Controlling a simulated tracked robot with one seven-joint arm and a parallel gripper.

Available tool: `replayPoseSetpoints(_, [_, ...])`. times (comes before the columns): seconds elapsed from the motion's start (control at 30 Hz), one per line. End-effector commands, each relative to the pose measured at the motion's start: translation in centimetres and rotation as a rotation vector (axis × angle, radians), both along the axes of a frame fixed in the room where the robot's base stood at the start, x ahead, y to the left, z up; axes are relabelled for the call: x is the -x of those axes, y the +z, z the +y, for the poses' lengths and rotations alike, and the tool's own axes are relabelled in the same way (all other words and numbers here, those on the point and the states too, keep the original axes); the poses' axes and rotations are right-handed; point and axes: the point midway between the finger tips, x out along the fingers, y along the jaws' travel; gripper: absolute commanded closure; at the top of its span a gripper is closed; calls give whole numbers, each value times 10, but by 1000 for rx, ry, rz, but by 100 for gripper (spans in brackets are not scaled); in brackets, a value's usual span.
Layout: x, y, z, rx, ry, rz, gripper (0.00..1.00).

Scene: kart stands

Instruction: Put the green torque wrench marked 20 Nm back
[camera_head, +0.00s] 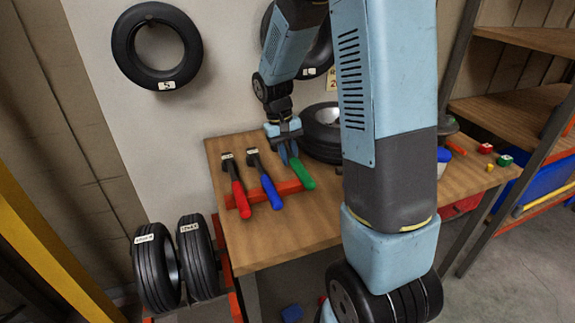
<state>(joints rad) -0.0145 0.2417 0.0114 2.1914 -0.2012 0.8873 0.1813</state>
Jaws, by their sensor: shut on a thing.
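The green torque wrench (302,174) is at the right end of a low red rack (290,187) on the wooden workbench. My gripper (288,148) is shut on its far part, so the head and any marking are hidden. I cannot tell whether the wrench touches the rack or hangs just above it. A red wrench (238,190) and a blue wrench (266,183) lie across the rack to the left, side by side, with small white labels near their heads too small to read.
A tyre (320,142) lies on the workbench (285,235) just right of my gripper. My arm covers the bench's middle. Small coloured pieces (485,148) lie at the right. Labelled tyres (157,272) stand at lower left; another tyre (118,45) hangs on the wall. Shelves (520,112) stand right.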

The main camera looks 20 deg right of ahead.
Motion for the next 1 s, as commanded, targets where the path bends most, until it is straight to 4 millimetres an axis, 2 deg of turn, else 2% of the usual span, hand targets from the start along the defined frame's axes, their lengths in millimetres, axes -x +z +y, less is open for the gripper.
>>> replayPoseSetpoints(0.27, [-9, -11, 3, 0, 0, -1, 100])
replayPoseSetpoints(0.5, [-9, -39, 3, 1, 1, 0, 100])
replayPoseSetpoints(0.87, [-9, -43, 3, 0, 0, -1, 100])
replayPoseSetpoints(0.9, [-9, -43, 3, 0, 0, -1, 75])
replayPoseSetpoints(1.0, [-9, -43, 4, 0, 0, -1, 65])
